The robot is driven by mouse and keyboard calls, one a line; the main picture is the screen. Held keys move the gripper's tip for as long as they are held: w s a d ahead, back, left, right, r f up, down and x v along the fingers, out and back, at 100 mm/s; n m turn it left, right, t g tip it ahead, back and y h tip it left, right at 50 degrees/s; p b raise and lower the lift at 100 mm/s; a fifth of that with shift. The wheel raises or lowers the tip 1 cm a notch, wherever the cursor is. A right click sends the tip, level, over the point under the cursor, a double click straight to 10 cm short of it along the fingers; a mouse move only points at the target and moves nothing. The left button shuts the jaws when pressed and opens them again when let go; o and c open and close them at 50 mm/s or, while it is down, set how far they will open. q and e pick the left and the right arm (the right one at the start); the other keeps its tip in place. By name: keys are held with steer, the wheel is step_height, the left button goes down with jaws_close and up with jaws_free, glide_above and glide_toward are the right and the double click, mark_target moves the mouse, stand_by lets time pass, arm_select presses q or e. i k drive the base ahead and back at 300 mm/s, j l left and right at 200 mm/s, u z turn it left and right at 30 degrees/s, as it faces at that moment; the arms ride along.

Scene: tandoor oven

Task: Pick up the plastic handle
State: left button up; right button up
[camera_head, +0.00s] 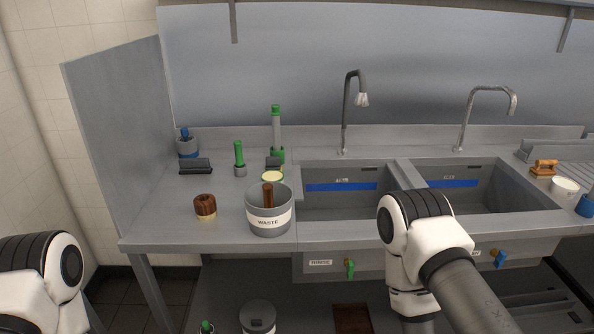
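I cannot tell for certain which thing is the plastic handle. A short green upright handle with a grey base (239,157) stands on the counter left of the sinks. A taller green and grey upright piece (277,132) stands behind it to the right, near the back ledge. A blue-topped piece (185,134) stands in a grey holder at the back left. An orange-handled item (544,167) lies at the far right. Neither gripper shows; only parts of my arms show at lower left and lower right, and nothing held is visible.
A grey WASTE bucket (269,218) with a brown stick inside stands at the counter's front, beside a brown round brush (205,206). A double sink (340,200) with two taps lies to the right. A grey side panel (118,130) bounds the left.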

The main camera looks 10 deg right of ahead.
mark_target(239, 162)
steer(key=i+j+z, duration=0.15)
steer(key=z, duration=0.25)
steer(key=i+j+z, duration=0.1)
steer(key=j+z, duration=0.4)
steer(key=z, duration=0.3)
steer(key=i+j+z, duration=0.1)
steer(key=j+z, duration=0.2)
steer(key=z, duration=0.15)
steer(key=j+z, duration=0.4)
steer(key=k+l, duration=0.05)
steer(key=l, duration=0.05)
